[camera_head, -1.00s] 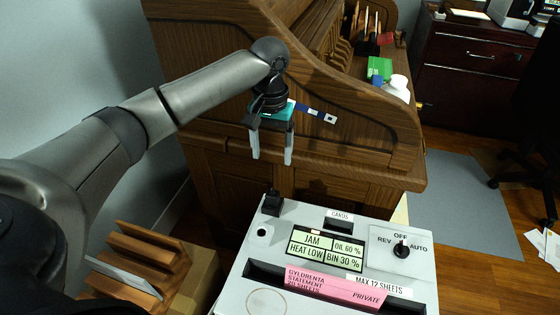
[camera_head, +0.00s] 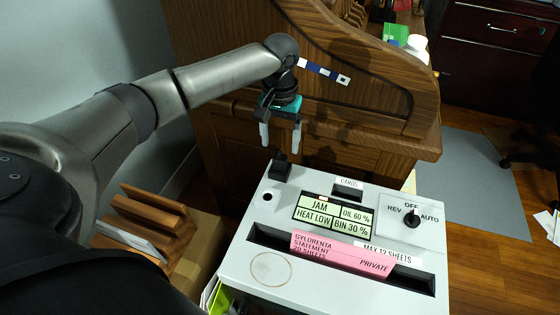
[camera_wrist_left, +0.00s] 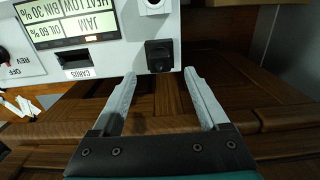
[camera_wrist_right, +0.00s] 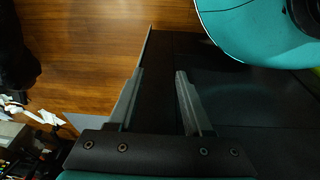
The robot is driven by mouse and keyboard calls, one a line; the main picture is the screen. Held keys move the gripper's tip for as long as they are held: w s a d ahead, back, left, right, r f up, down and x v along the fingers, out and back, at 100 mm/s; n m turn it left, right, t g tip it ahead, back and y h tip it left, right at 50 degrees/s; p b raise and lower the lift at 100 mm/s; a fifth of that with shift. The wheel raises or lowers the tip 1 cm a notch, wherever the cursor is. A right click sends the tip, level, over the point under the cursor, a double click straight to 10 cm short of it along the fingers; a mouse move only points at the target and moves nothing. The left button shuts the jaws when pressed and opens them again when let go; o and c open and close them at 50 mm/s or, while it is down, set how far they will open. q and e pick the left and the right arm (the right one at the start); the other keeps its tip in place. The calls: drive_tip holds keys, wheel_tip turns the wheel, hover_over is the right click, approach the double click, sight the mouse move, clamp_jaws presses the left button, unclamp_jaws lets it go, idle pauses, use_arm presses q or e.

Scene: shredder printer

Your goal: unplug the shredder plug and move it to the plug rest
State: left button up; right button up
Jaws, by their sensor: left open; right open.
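The white shredder (camera_head: 330,240) stands at the lower middle of the head view. A black plug (camera_head: 281,168) sits upright at the back left corner of its top, and it also shows in the left wrist view (camera_wrist_left: 158,55). A small round hole (camera_head: 267,196) is in front of the plug; I cannot tell if it is the plug rest. My left gripper (camera_head: 281,143) is open and empty, fingers pointing down, just above and behind the plug. In the left wrist view the plug lies ahead, between the lines of the fingers. My right gripper (camera_wrist_right: 158,100) is open and empty, away from the shredder.
A wooden roll-top desk (camera_head: 340,110) rises close behind my left gripper. A pink paper (camera_head: 340,256) stands in the shredder's slot. A black knob (camera_head: 412,219) is at the right of its panel. A wooden file rack (camera_head: 155,230) stands left of the shredder.

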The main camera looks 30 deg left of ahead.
sight(280, 157)
use_arm(q)
drive_tip(key=shift+f+b, duration=0.3)
drive_tip(key=shift+f, duration=0.55)
wheel_tip(280, 157, down, 3)
drive_tip(key=shift+f+b, duration=0.15)
drive_tip(key=shift+b, duration=0.7)
drive_tip(key=shift+f+b, duration=0.4)
drive_tip(key=shift+f, duration=0.45)
use_arm(e)
drive_tip(key=w+a+r+t, duration=0.1)
drive_tip(key=w+r, duration=0.2)
drive_tip(key=r, duration=0.3)
drive_tip(key=shift+w+r, duration=0.2)
drive_tip(key=shift+r, duration=0.05)
drive_tip(key=shift+a, duration=0.1)
use_arm(q)
clamp_jaws()
drive_tip(key=c, duration=0.6)
unclamp_jaws()
clamp_jaws()
